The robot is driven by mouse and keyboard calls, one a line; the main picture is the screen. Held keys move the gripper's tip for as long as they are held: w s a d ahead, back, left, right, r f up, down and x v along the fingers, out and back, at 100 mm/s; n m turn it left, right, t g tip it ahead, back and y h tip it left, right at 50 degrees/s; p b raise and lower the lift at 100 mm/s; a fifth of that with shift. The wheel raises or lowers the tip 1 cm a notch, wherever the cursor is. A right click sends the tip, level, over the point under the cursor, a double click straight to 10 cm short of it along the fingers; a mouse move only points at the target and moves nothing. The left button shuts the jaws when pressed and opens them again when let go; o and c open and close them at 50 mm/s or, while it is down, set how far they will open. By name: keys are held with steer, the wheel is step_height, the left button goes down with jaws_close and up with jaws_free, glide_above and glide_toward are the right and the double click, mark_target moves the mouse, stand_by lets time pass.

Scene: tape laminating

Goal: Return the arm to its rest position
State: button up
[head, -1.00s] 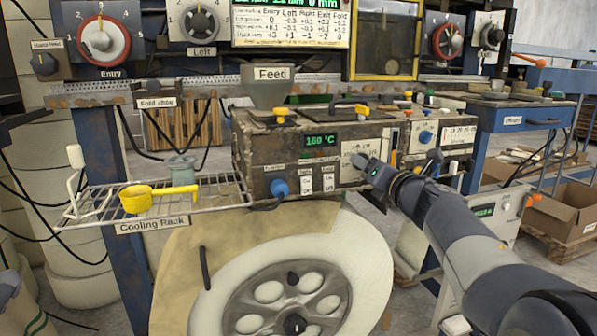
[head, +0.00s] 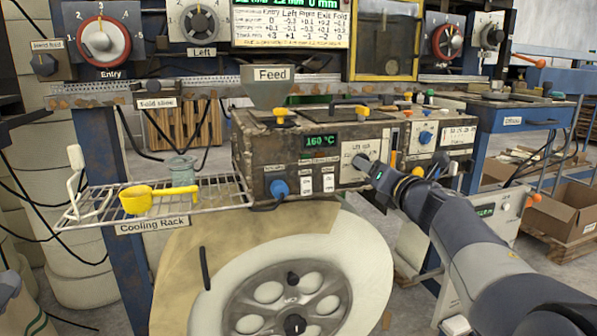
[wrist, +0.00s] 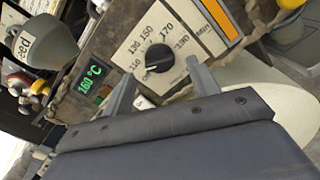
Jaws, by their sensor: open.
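My arm (head: 465,240) reaches in from the lower right in the head view. My gripper (head: 362,163) is in front of the right part of the heater box, close to its pale dial plate. In the wrist view my gripper (wrist: 160,85) has its two grey fingers apart with nothing between them. A black temperature knob (wrist: 159,58) on a white scale sits just beyond and between the fingertips. I cannot tell whether the fingers touch the panel. The heater box (head: 260,150) has a green display (head: 321,141) reading 160 °C.
A wire cooling rack (head: 215,190) at the left holds a yellow scoop (head: 150,198) and a grey-green cup (head: 181,168). A Feed funnel (head: 272,88) stands above the box. A large white roll (head: 370,260) is below. A blue bench (head: 530,115) is at the right.

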steer(key=m+p, duration=0.7)
steer(key=p, duration=0.1)
steer(key=w+m+p, duration=0.1)
steer(key=m+p, duration=0.7)
steer(key=w+m+p, duration=0.1)
steer(key=m+p, duration=0.6)
steer(key=shift+w+a+r+m+p, duration=0.1)
steer(key=shift+a+m+p, duration=0.25)
steer(key=shift+m+p, duration=0.05)
stand_by(0.4)
